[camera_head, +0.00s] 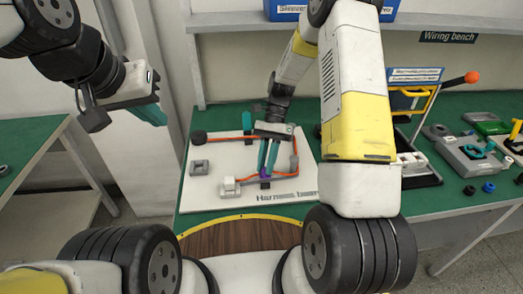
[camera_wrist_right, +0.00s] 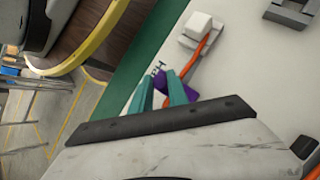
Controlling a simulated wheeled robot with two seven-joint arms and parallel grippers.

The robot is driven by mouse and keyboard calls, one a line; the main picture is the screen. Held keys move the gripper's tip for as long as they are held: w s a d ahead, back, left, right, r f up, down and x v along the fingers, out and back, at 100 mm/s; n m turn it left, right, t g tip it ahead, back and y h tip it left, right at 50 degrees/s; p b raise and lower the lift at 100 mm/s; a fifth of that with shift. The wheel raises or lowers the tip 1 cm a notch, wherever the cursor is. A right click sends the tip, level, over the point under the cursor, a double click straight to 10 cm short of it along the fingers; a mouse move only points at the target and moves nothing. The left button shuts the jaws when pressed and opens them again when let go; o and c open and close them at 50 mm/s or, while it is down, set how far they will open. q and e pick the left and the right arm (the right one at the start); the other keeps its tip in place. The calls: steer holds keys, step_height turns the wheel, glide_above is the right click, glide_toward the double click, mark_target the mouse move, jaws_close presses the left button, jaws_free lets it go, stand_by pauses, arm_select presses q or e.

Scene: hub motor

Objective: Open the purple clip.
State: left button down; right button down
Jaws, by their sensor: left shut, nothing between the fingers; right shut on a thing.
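The purple clip (camera_head: 265,174) stands near the front of the white harness board, by the orange cable (camera_head: 244,181). It also shows in the right wrist view (camera_wrist_right: 188,84), at the tips of the teal fingers. My right gripper (camera_head: 267,165) reaches down over the board and is shut on the purple clip. The fingers partly hide the clip, and I cannot tell whether its jaw is open or closed. My left gripper (camera_head: 155,112) is shut and empty, raised in the air left of the board.
The harness board (camera_head: 220,203) lies on the green bench.

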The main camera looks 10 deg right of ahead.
steer(key=shift+w+r+g, duration=0.3)
steer(key=shift+w+g, duration=0.4)
steer(key=shift+g, duration=0.6)
steer(key=c, duration=1.3)
jaws_free()
steer(key=shift+w, duration=0.1)
steer(key=v, duration=0.7)
steer(key=shift+w+d+r, duration=0.15)
steer(key=shift+w+r, duration=0.1)
